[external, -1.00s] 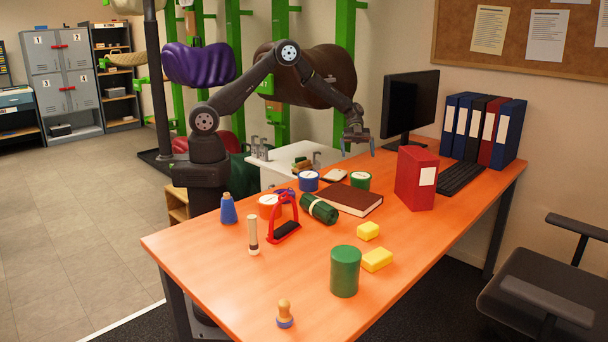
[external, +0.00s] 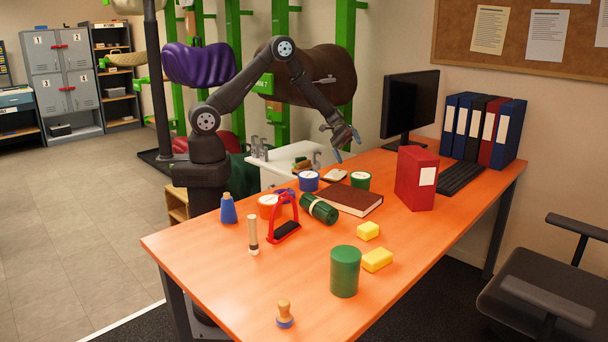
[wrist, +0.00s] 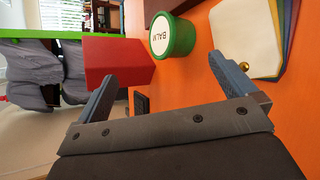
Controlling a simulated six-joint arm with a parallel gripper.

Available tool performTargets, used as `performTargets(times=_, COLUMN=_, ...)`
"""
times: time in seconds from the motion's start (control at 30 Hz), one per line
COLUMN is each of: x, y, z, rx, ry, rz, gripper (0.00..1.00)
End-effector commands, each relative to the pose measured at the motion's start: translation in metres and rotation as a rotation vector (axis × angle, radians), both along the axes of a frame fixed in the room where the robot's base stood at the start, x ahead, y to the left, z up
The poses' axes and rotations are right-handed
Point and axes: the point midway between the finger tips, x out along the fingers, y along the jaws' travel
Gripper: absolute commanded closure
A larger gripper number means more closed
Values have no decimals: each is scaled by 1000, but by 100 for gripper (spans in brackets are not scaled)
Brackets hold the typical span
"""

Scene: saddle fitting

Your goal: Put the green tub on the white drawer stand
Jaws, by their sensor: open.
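A small green tub (external: 360,181) with a white lid stands upright on the orange desk behind the brown book. In the wrist view the green tub (wrist: 172,38) shows its lid, marked BALM, just beyond and between my fingertips. My gripper (external: 346,149) is open and empty above and a little behind the tub, not touching it. Both fingers of my gripper (wrist: 163,68) show in the wrist view, spread apart. The white drawer stand (external: 288,153) is behind the desk's far edge, left of my gripper, with several small items on it.
A blue tub (external: 308,182) and a green roll (external: 319,209) are left of the green tub. The brown book (external: 352,199) lies in front of it and a red binder (external: 416,179) stands to the right. A larger green canister (external: 344,271) stands near the front.

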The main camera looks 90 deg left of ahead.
Motion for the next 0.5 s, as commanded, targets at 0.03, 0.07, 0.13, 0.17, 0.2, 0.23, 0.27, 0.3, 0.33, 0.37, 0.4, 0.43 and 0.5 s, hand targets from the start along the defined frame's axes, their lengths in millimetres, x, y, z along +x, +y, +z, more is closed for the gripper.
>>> performTargets(times=0.03, x=-3, y=3, z=0, rx=-33, ry=91, rz=64, gripper=0)
performTargets(times=0.07, x=-4, y=4, z=0, rx=-54, ry=149, rz=102, gripper=0)
performTargets(times=0.13, x=-6, y=7, z=0, rx=-106, ry=284, rz=191, gripper=0)
performTargets(times=0.17, x=-8, y=8, z=0, rx=-129, ry=342, rz=228, gripper=0)
performTargets(times=0.2, x=-10, y=9, z=0, rx=-160, ry=419, rz=276, gripper=0)
performTargets(times=0.23, x=-10, y=10, z=0, rx=-183, ry=473, rz=312, gripper=0)
performTargets(times=0.27, x=-12, y=12, z=0, rx=-205, ry=526, rz=345, gripper=0)
performTargets(times=0.3, x=-13, y=13, z=0, rx=-233, ry=593, rz=386, gripper=0)
performTargets(times=0.33, x=-14, y=14, z=0, rx=-254, ry=639, rz=415, gripper=0)
performTargets(times=0.37, x=-15, y=15, z=0, rx=-273, ry=681, rz=440, gripper=0)
performTargets(times=0.4, x=-16, y=16, z=0, rx=-294, ry=732, rz=470, gripper=0)
performTargets(times=0.43, x=-16, y=16, z=-1, rx=-309, ry=765, rz=490, gripper=0)
performTargets(times=0.5, x=-18, y=17, z=-1, rx=-336, ry=827, rz=525, gripper=0)
